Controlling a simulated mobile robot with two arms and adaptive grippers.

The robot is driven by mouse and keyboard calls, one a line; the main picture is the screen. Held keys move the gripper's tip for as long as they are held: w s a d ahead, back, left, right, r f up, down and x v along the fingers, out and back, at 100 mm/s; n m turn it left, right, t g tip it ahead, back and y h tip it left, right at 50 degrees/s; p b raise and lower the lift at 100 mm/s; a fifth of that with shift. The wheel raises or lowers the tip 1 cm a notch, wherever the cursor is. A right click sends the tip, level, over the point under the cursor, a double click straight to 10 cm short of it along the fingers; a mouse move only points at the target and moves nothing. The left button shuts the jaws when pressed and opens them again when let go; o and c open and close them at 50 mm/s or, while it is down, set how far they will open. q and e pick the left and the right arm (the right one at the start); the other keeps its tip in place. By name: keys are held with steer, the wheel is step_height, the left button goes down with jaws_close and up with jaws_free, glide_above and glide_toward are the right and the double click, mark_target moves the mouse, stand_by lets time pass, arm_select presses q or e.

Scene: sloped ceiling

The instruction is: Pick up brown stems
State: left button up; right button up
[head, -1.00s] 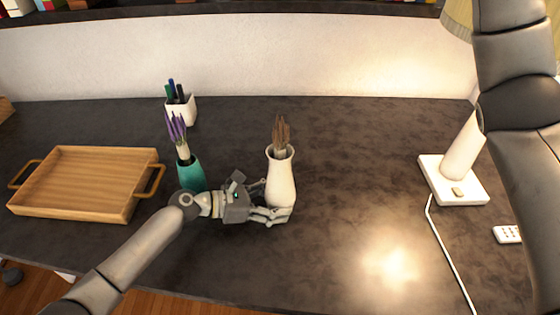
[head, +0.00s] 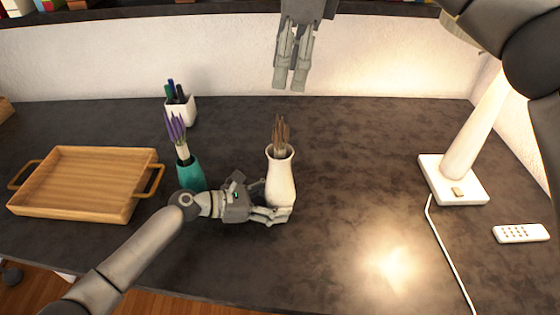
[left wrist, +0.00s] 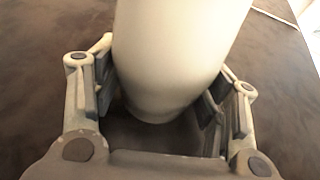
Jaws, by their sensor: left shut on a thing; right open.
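The brown stems (head: 281,134) stand upright in a white vase (head: 280,177) near the middle of the dark table. My left gripper (head: 272,214) is shut on the lower part of the white vase. In the left wrist view the vase (left wrist: 175,55) sits between the two fingers (left wrist: 160,100). The vase stands upright on the table. My right gripper (head: 291,86) is open and empty, fingers pointing down, above and beyond the stems near the back wall.
A teal vase (head: 189,173) with purple flowers (head: 176,130) stands left of the white vase, close behind my left arm. A wooden tray (head: 85,185), a pen cup (head: 181,109), a lamp (head: 455,180) and a remote (head: 520,233) are also on the table.

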mark_target(281, 115)
steer(key=f, duration=0.3)
steer(key=a+f, duration=0.1)
steer(key=f, duration=0.7)
steer(key=shift+w+a+f, duration=0.1)
steer(key=shift+a+f, duration=0.15)
steer(key=shift+a, duration=0.05)
steer(key=c, duration=1)
